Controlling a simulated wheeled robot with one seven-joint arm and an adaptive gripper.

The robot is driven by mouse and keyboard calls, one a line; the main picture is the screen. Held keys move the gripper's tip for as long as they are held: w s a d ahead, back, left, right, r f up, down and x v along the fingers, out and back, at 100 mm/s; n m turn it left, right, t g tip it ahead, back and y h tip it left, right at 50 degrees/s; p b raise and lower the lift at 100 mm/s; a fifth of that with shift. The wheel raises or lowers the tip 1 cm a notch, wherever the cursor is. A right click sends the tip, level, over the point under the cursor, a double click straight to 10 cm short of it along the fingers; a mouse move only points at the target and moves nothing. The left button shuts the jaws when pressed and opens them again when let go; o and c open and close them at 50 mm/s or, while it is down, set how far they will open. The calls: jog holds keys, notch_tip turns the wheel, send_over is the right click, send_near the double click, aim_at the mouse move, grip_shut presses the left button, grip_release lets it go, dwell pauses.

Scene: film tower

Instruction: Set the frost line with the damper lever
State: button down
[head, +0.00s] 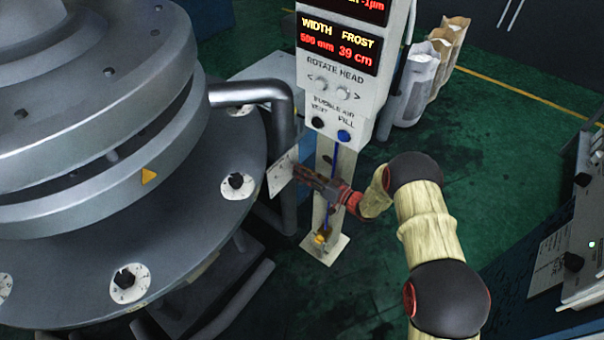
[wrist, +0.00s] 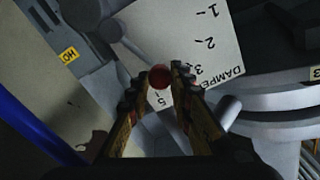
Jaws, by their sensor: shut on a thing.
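The damper lever shows as a red round knob (wrist: 160,76) in the wrist view, between my fingertips. My gripper (wrist: 159,84) is shut on it. Behind the knob is the white damper scale plate (wrist: 188,48), with 1, 2, 3 and 5 readable; the knob lies close to the 5, over the place between 3 and 5. In the head view my gripper (head: 300,174) reaches left in front of the post, its tip at the scale plate (head: 280,175); the knob is hidden there. The display (head: 338,47) reads FROST 39 cm, with WIDTH about 500 mm.
The large grey round die (head: 100,180) with bolts fills the left side. A bent grey pipe (head: 250,92) runs behind the plate. The control box (head: 343,98) hangs above my gripper.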

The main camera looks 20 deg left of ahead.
jog(key=shift+w, duration=0.1)
dwell(0.3)
jog(key=c, duration=1.6)
grip_release()
jog(key=shift+d, duration=0.15)
jog(key=v, duration=1.1)
jog(key=shift+s+d, duration=0.2)
jog(key=shift+d, duration=0.15)
jog(key=shift+f, duration=0.1)
